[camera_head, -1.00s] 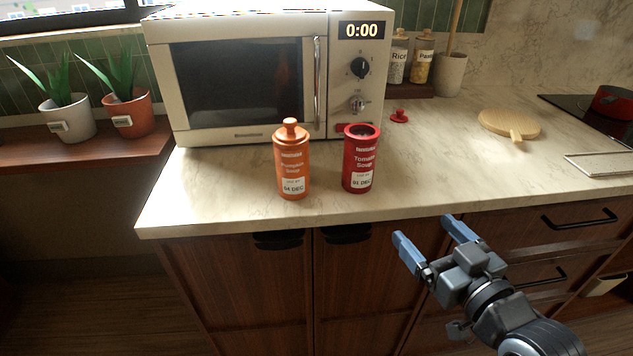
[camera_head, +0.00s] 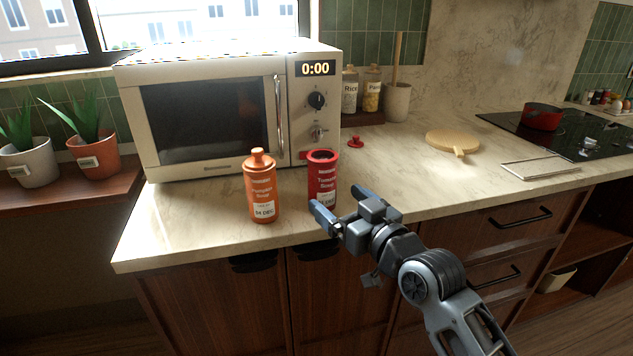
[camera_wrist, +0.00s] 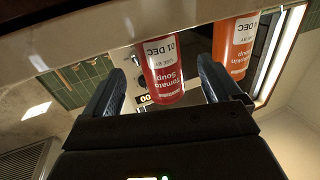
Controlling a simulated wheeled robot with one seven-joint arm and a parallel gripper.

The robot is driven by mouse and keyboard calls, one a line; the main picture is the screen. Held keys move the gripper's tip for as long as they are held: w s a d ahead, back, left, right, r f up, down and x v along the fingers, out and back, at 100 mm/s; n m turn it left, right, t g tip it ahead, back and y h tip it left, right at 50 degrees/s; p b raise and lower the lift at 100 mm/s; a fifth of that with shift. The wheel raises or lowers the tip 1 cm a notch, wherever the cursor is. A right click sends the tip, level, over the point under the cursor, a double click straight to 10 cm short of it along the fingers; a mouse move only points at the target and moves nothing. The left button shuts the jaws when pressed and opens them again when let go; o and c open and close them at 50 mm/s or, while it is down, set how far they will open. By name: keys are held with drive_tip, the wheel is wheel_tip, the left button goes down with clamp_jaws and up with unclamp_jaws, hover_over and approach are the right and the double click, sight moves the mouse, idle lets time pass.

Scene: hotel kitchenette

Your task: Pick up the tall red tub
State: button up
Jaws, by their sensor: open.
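The tall red tub (camera_head: 322,179), labelled Tomato Soup, stands upright and open-topped on the counter in front of the microwave. My gripper (camera_head: 339,208) is at the counter's front edge, just in front of the tub and a little to its right, partly covering the tub's lower right in the head view. In the wrist view, which is upside down, the tub (camera_wrist: 161,70) appears between the two blue fingers of my open gripper (camera_wrist: 160,90). I cannot tell how far the fingers reach along it.
An orange Pumpkin Soup tub (camera_head: 261,190) with its lid on stands close left of the red one. A red lid (camera_head: 355,141) lies behind to the right. The microwave (camera_head: 215,110) stands behind.

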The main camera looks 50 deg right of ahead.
sight(331, 194)
drive_tip(key=shift+p+x, duration=0.45)
drive_tip(key=shift+x, duration=2.9)
drive_tip(key=shift+d+f, duration=0.1)
drive_tip(key=c, duration=1.3)
drive_tip(key=shift+o, duration=0.2)
